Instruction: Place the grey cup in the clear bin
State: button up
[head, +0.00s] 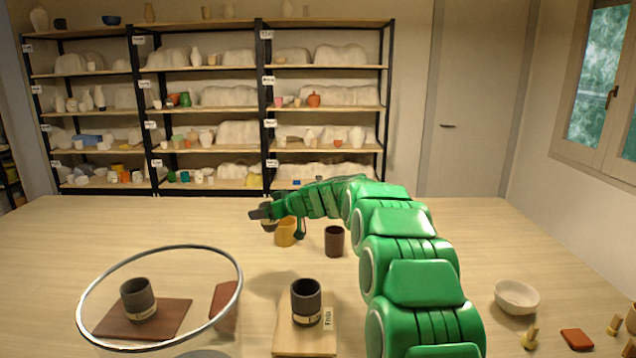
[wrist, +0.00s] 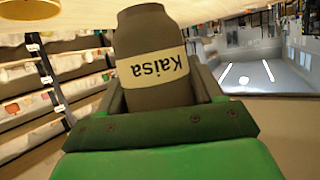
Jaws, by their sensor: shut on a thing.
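My gripper (head: 272,212) is over the far middle of the table in the head view. In the wrist view it (wrist: 165,100) is shut on a dark grey-brown vessel (wrist: 148,35) with a cream label reading "Kaisa", upside down in the picture. In the head view this vessel cannot be clearly told from the gripper. A round, see-through bin (head: 240,270) with a metal rim is at the front left. Within its rim outline shows a dark grey cup (head: 138,299) with a label. A similar dark cup (head: 306,302) stands on a light board at front centre, labelled "Frida".
A yellow cup (head: 287,234) is just by my gripper, and a dark brown cup (head: 334,241) stands to its right. A brown board (head: 170,315) lies under the labelled cup. A cream bowl (head: 516,297) and small items are at right. The table's left back is clear.

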jog(key=s+d+f+m+t+h, duration=0.25)
jog(key=d+m+h, duration=0.35)
jog(key=d, duration=0.6)
jog(key=s+d+f+m+t+h, duration=0.2)
jog(key=s+d+m+t+h, duration=0.35)
jog(key=d, duration=0.75)
jog(key=s+d+r+m+g+h, duration=0.1)
jog(key=s+d+r+m+h, duration=0.1)
jog(key=s+d+m+h, duration=0.2)
jog(key=s+d, duration=0.2)
jog(key=shift+d+r+g, duration=0.2)
jog(key=shift+d+g, duration=0.15)
jog(key=shift+g, duration=0.05)
dwell(0.3)
jog(key=n+y, duration=0.7)
jog(key=y, duration=0.1)
send_over(255, 275)
jog(key=shift+h, duration=0.25)
jog(key=shift+f, duration=6.85)
